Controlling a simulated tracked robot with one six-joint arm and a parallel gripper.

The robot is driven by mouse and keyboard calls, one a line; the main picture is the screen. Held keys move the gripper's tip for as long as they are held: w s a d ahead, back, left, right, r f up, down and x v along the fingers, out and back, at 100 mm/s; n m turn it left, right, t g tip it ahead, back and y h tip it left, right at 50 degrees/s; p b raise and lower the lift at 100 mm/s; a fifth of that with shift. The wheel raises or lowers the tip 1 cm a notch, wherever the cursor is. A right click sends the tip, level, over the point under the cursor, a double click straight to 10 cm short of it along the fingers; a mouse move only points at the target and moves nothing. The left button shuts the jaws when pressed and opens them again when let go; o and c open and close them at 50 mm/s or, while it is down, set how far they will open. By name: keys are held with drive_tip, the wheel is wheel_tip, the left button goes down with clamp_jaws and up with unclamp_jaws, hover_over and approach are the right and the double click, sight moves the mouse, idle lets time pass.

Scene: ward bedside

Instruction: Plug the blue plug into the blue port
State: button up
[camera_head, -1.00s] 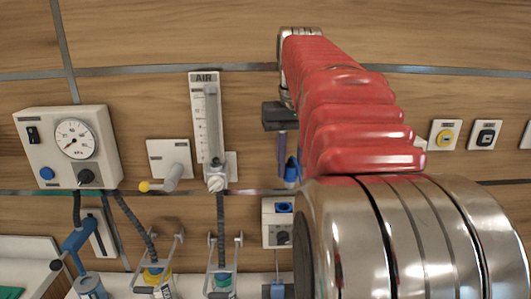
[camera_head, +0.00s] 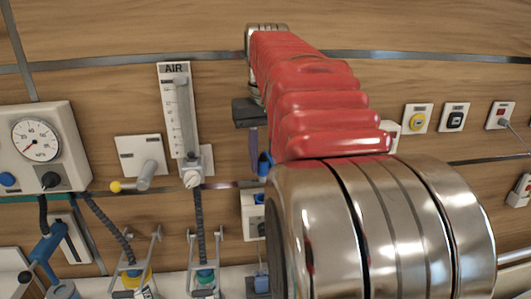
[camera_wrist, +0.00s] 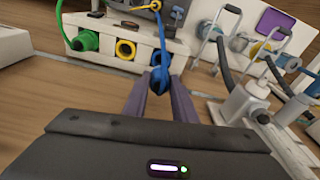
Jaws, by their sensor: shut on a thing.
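My gripper (camera_wrist: 157,100) has purple fingers and is shut on the blue plug (camera_wrist: 160,76), with a blue cable running up from it. In the head view my gripper (camera_head: 254,150) and the blue plug (camera_head: 264,165) show left of my red arm, above a white box. In the wrist view a white port unit (camera_wrist: 108,55) lies beyond the fingertips. Its blue port (camera_wrist: 155,59) is partly hidden behind the plug and cable. The plug appears in front of this port, and I cannot tell the gap between them.
The port unit has a green plug (camera_wrist: 84,40) at its left and a yellow port (camera_wrist: 125,50) in the middle. In the head view, an AIR flowmeter (camera_head: 181,110) and a gauge box (camera_head: 45,145) are on the wooden wall. Wall sockets (camera_head: 417,117) are at the right.

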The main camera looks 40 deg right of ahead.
drive_tip(key=shift+f, duration=2.1)
drive_tip(key=shift+f, duration=1.4)
idle(2.8)
drive_tip(key=o, duration=1.1)
drive_tip(key=shift+r, duration=0.15)
drive_tip(key=r, duration=0.4)
drive_tip(key=s+r, duration=0.1)
drive_tip(key=r, duration=0.4)
drive_tip(key=a+r, duration=0.1)
drive_tip(key=r, duration=0.3)
drive_tip(key=shift+s+r, duration=0.15)
drive_tip(key=shift+s, duration=0.05)
